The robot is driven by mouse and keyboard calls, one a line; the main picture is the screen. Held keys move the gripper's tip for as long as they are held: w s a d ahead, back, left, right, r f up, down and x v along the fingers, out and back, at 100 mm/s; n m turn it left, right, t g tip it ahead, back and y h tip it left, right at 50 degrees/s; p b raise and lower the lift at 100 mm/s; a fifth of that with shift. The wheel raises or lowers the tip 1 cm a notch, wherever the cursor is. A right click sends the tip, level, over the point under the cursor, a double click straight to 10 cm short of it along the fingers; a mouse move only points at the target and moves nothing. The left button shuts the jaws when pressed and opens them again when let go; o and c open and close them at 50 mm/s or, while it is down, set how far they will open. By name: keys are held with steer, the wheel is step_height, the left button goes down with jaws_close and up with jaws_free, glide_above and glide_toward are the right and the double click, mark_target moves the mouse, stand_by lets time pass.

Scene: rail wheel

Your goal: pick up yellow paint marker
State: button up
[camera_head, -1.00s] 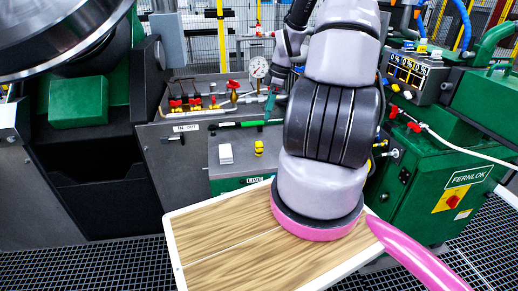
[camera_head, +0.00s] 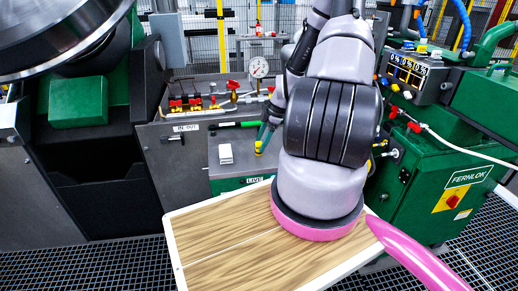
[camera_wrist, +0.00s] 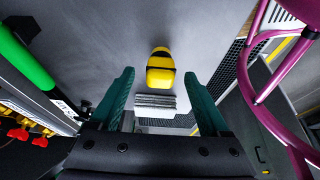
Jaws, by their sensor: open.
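The yellow paint marker (camera_head: 259,147), short with a black band, is on the grey cabinet top (camera_head: 240,168). In the wrist view the yellow paint marker (camera_wrist: 160,68) shows beyond the fingertips, roughly centred between them. My gripper (camera_head: 264,138) is open, its teal fingers just above and beside the marker in the head view and partly covering it. In the wrist view my gripper (camera_wrist: 160,88) has its fingers wide apart with nothing held. I cannot tell whether a finger touches the marker.
A white stack (camera_head: 225,154) sits left of the marker, and it also shows in the wrist view (camera_wrist: 156,104). A green-and-black tool (camera_head: 235,125) lies behind. Red valves and a gauge (camera_head: 259,68) stand at the back. A wooden board (camera_head: 225,240) is in front.

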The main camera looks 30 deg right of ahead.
mark_target(259, 143)
steer(key=shift+x, duration=1.4)
jaws_close()
step_height(259, 143, up, 10)
steer(key=shift+r, duration=0.1)
steer(key=c, duration=0.8)
jaws_free()
jaws_close()
